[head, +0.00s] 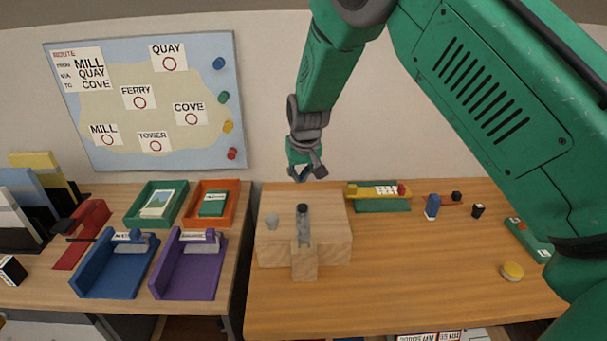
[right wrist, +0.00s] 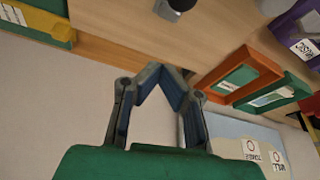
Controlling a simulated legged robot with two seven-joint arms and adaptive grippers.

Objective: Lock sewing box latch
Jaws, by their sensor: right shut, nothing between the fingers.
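The sewing box (head: 273,199) is a pale wooden box standing on the desk in the middle of the head view. A grey metal latch bar with a dark round end (head: 303,225) lies along its top, above a wooden block (head: 304,264) at the front. There the box top (right wrist: 125,25) and part of the latch (right wrist: 168,12) show. My left gripper is not in view.
Green (head: 133,216) and orange (head: 233,212) trays and blue (head: 88,278) and purple (head: 170,282) holders stand on the left desk. A green tray with yellow items (head: 383,204) lies right of the box. The desk's right front (head: 410,285) is mostly clear.

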